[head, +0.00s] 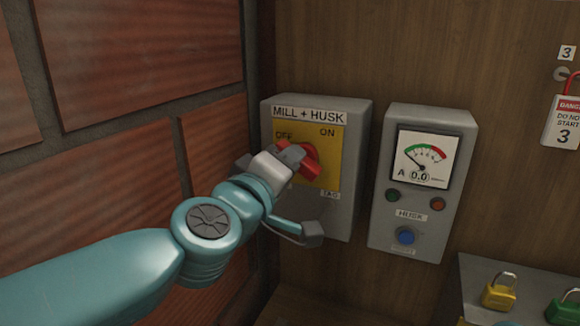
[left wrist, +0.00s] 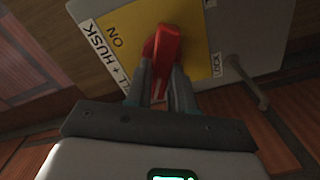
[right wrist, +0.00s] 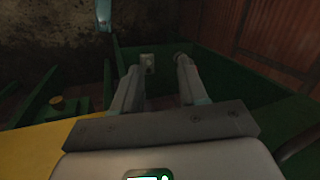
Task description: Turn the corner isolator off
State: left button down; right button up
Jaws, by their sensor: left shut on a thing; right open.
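The corner isolator is a grey box (head: 350,200) labelled MILL + HUSK, with a yellow plate (head: 332,140) marked OFF at upper left and ON at upper right. Its red rotary handle (head: 312,158) sits on the plate, partly hidden by my left gripper (head: 292,155). In the left wrist view the left gripper (left wrist: 160,88) is shut on the red handle (left wrist: 163,50), one finger on each side. The handle looks tilted in the head view, and I cannot tell exactly which mark it points to. My right gripper (right wrist: 158,80) is open and empty, away from the isolator.
A grey HUSK box (head: 440,180) with a meter reading 0.0 and a blue knob stands right of the isolator. A brick wall (head: 130,60) is close on the left. Padlocks (head: 498,292) sit lower right. A red danger tag (head: 563,120) hangs at right.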

pick_arm(q)
jog(key=n, duration=0.2)
jog(key=n+b, duration=0.1)
jog(key=n, duration=0.3)
jog(key=shift+a+f+b, duration=0.15)
jog(key=shift+f+b, duration=0.15)
dwell(0.4)
